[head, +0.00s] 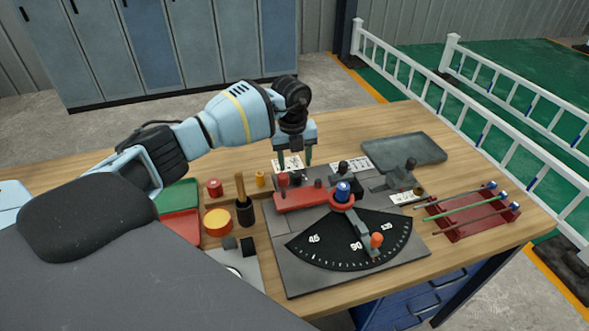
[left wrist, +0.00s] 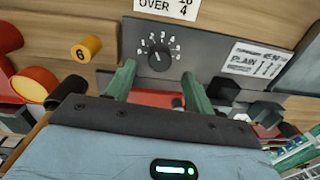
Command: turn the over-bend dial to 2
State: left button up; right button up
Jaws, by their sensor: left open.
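The over-bend dial (left wrist: 159,55) is a black round knob on the grey plate of the bending bench, with white numbers around its upper side. A small pale mark shows on the knob, but I cannot tell which number it meets. My left gripper (head: 294,163) is open and points down over the back edge of the plate. In the left wrist view its two green fingers (left wrist: 157,82) stand apart, on either side of the dial's near side, with nothing between them. In the head view the dial is small and partly hidden near the fingertips.
A red block (head: 302,199) and a blue-topped post (head: 342,190) stand close in front of the gripper. A black angle scale (head: 340,246) fills the front. A red rack with rods (head: 470,216) and a grey tray (head: 404,151) lie right; an orange disc (head: 217,222) lies left.

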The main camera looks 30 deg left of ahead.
aim_at(294, 174)
pick_arm(q)
jog(key=shift+s+a+r, duration=0.1)
jog(key=shift+r, duration=1.55)
